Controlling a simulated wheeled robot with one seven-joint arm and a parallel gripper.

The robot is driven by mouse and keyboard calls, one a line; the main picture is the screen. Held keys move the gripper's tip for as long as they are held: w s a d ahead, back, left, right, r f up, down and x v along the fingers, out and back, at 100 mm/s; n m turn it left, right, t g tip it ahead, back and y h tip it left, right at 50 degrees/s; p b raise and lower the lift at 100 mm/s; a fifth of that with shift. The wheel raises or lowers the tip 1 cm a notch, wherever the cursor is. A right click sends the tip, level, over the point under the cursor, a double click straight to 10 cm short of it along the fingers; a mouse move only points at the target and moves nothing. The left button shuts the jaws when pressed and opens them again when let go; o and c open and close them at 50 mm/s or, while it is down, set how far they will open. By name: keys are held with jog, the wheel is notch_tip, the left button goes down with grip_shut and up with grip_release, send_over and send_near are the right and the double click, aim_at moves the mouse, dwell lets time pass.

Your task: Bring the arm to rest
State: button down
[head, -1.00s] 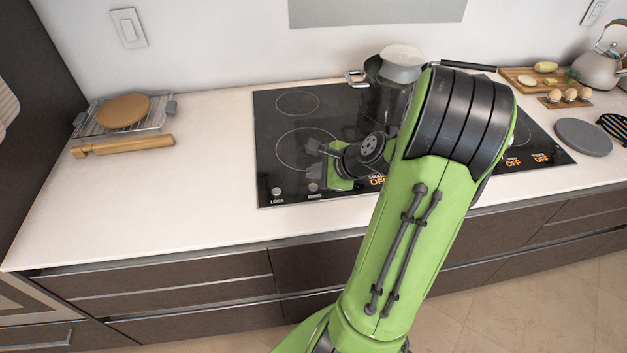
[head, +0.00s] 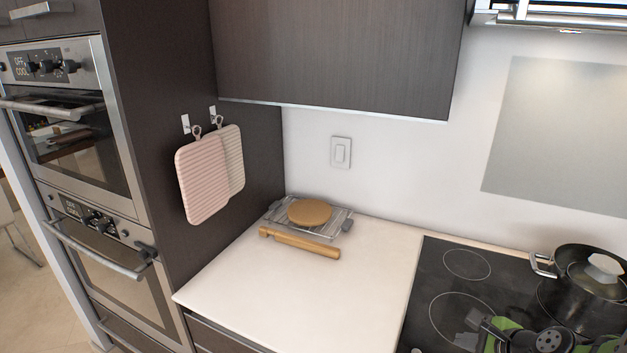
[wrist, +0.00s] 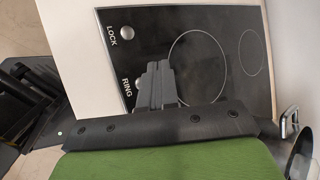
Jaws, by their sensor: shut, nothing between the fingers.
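My gripper (head: 472,330) shows at the bottom right of the head view, over the black cooktop (head: 448,260). Only its dark fingers and part of the green wrist are in frame; the rest of my arm is cut off by the lower edge. In the wrist view my gripper (wrist: 153,84) points over the cooktop, its grey fingers together with nothing between them. I cannot tell its exact height above the glass.
A dark pot (head: 570,293) with a lid stands close behind my gripper. A rack with a round board (head: 310,212) and a rolling pin (head: 300,243) lie on the left counter. Stacked ovens (head: 75,125) and two hanging pot holders (head: 203,180) are farther left. The counter between is clear.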

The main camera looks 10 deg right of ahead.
jog(key=s+a+r+n+g+h, duration=0.15)
jog(key=a+r+n, duration=0.25)
jog(key=a+n, duration=0.45)
jog(key=s+a+r+n+g, duration=0.2)
jog(key=s+a+r+n, duration=0.15)
jog(key=a+n, duration=0.45)
jog(key=s+a+r+n, duration=0.3)
jog(key=s+a+n, duration=0.2)
jog(key=s+n, duration=0.2)
jog(key=s, duration=0.2)
jog(key=shift+s+r+n, duration=0.35)
jog(key=shift+s+r, duration=0.05)
jog(key=shift+a+t, duration=0.15)
jog(key=shift+t, duration=0.1)
